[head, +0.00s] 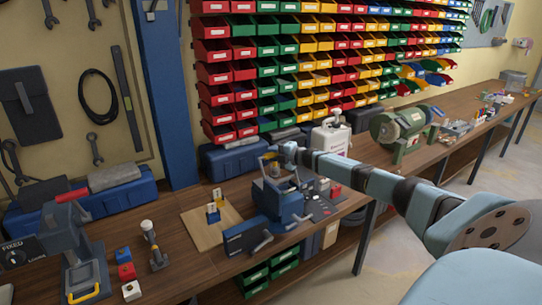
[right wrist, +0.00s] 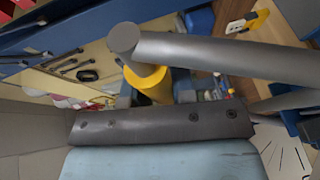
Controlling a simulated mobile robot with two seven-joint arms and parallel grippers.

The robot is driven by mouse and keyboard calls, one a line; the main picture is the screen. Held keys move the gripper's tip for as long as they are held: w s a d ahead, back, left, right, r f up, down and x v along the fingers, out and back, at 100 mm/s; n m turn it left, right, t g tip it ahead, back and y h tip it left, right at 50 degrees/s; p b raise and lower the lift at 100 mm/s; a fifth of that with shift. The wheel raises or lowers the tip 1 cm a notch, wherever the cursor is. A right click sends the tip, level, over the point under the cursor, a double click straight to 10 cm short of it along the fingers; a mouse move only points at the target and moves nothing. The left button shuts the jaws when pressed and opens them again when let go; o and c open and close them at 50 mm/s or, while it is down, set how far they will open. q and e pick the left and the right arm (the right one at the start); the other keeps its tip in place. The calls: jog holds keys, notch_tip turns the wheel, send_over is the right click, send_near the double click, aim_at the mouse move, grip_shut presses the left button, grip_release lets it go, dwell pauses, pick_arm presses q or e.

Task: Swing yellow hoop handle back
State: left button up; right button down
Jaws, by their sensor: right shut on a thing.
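The yellow hoop handle (head: 270,156) stands above the blue socket box (head: 283,196) on the workbench, and only a little yellow shows in the head view. In the right wrist view its yellow grip (right wrist: 149,84) meets a thick grey bar (right wrist: 220,52); a second grey bar shows lower right. My right gripper (head: 276,154) reaches in from the right and is shut on the yellow grip. Its dark jaw part (right wrist: 160,126) hides the lower part of the grip. My left gripper is not in view.
A wooden board (head: 194,226) with a small blue and yellow piece lies left of the box. A grey fixture (head: 70,245) and small red, blue and white blocks stand at the front left. A white jug (head: 331,138) and a green grinder (head: 402,132) stand behind on the right.

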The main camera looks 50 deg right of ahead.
jog(key=shift+a+f, duration=0.25)
jog(key=shift+f, duration=0.35)
jog(key=c, duration=1)
grip_release()
jog(key=shift+o, duration=0.3)
jog(key=shift+w+d, duration=0.15)
jog(key=shift+d, duration=0.05)
jog(key=shift+r, duration=0.25)
jog(key=shift+s, duration=0.35)
jog(key=b+v, duration=0.2)
jog(key=v, duration=1.1)
